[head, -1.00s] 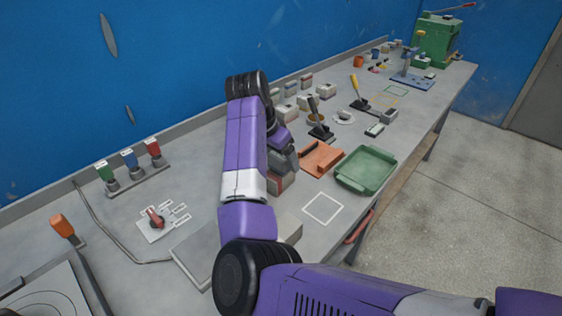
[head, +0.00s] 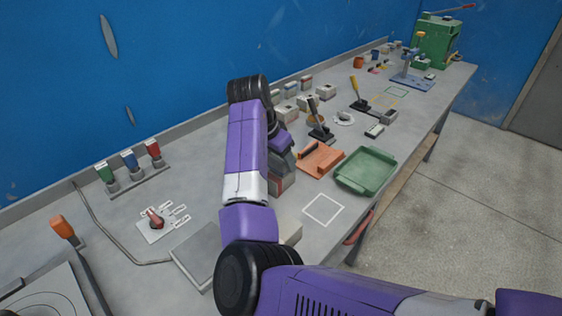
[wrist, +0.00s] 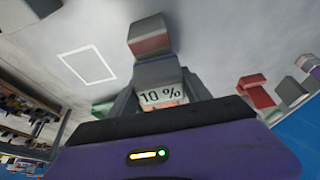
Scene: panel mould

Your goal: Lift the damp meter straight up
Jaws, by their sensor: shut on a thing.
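The damp meter (wrist: 158,72) is a grey block with a pale display reading "10 %" in the wrist view. My gripper (wrist: 162,100) is shut on it, with one dark finger on each side. Just beyond the meter in that view is a grey block with a red face (wrist: 149,40); I cannot tell whether they touch. In the head view my gripper (head: 284,158) is partly hidden behind my purple arm, over the bench, and the meter cannot be made out clearly. I cannot tell how high the meter is above the bench.
A green tray (head: 366,169) and an orange plate (head: 319,159) lie to the right of my gripper. A white outlined square (head: 323,209) on the bench is empty. Several small blocks stand behind, near the blue wall. A red selector knob (head: 155,218) is at the left.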

